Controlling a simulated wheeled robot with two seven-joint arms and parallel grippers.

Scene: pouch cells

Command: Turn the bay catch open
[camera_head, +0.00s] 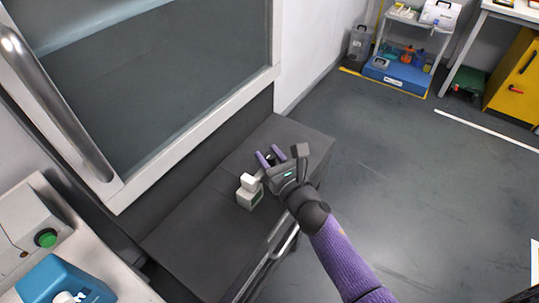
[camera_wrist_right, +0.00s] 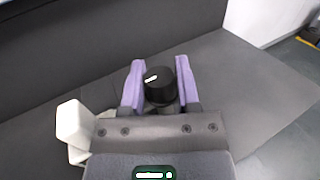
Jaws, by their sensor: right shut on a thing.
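A black round knob (camera_wrist_right: 160,86) with a short white mark on its top stands up from the dark grey surface; it looks like the bay catch. The white mark lies toward the knob's upper left in the right wrist view. My right gripper (camera_head: 270,157) has its two purple fingers on either side of the knob and is shut on it; the fingers also show in the right wrist view (camera_wrist_right: 159,80). In the head view the knob is mostly hidden by the gripper. My left gripper is not in view.
A small white block (camera_head: 249,196) stands on the dark grey bench top (camera_head: 200,225) close beside my right gripper; it also shows at the left of the wrist view (camera_wrist_right: 74,125). A framed glass panel (camera_head: 170,80) rises behind. A machine with a green button (camera_head: 45,238) and a blue container (camera_head: 62,283) are at lower left.

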